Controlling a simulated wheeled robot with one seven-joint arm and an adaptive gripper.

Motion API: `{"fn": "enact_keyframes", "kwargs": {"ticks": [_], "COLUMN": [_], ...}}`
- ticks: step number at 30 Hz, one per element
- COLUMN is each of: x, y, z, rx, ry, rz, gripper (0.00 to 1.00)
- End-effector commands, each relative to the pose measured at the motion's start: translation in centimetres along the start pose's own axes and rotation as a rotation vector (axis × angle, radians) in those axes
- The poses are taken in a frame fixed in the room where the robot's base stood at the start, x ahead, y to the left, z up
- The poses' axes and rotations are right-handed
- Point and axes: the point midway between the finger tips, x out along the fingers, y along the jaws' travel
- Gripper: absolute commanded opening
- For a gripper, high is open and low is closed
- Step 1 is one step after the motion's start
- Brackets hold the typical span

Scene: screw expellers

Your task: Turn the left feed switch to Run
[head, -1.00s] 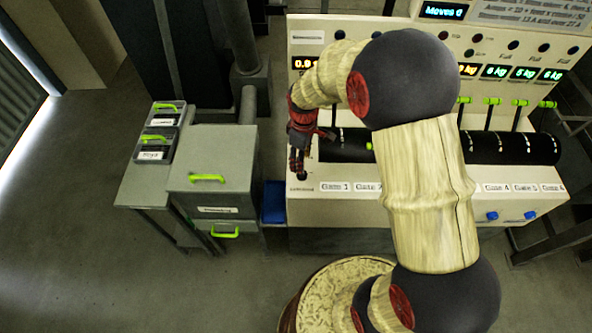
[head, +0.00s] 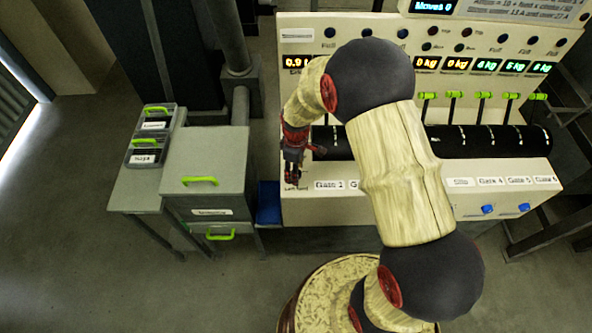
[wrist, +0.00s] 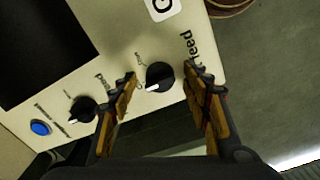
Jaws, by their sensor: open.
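In the wrist view, a round black knob (wrist: 160,77) with a white pointer mark sits on the cream panel beside large lettering ending in "eed". My gripper (wrist: 161,84) is open, with one finger on each side of this knob in the picture; I cannot tell whether either touches it. The pointer is toward the knob's lower left; its small position labels are too blurred to read. In the head view, my gripper (head: 292,180) is at the left end of the machine's front, by the "Left feed" label (head: 292,188). The knob is hidden there.
A second black knob (wrist: 82,110) and a blue button (wrist: 40,128) lie farther left in the wrist view. A grey cabinet (head: 205,160) with green handles stands left of the machine. Green-topped levers (head: 483,95) rise behind the black roller (head: 480,138).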

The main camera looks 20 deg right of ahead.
Motion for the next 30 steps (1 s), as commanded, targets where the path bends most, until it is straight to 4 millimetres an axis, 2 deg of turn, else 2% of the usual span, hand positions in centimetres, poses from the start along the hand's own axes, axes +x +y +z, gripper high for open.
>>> {"fn": "enact_keyframes", "kwargs": {"ticks": [24, 30], "x": [-0.03, -0.02], "y": [-0.01, -0.02], "z": [0.00, 0.00], "rx": [0.000, 0.011], "ry": [0.000, 0.000], "rz": [0.000, 0.000], "gripper": [0.04, 0.03]}}
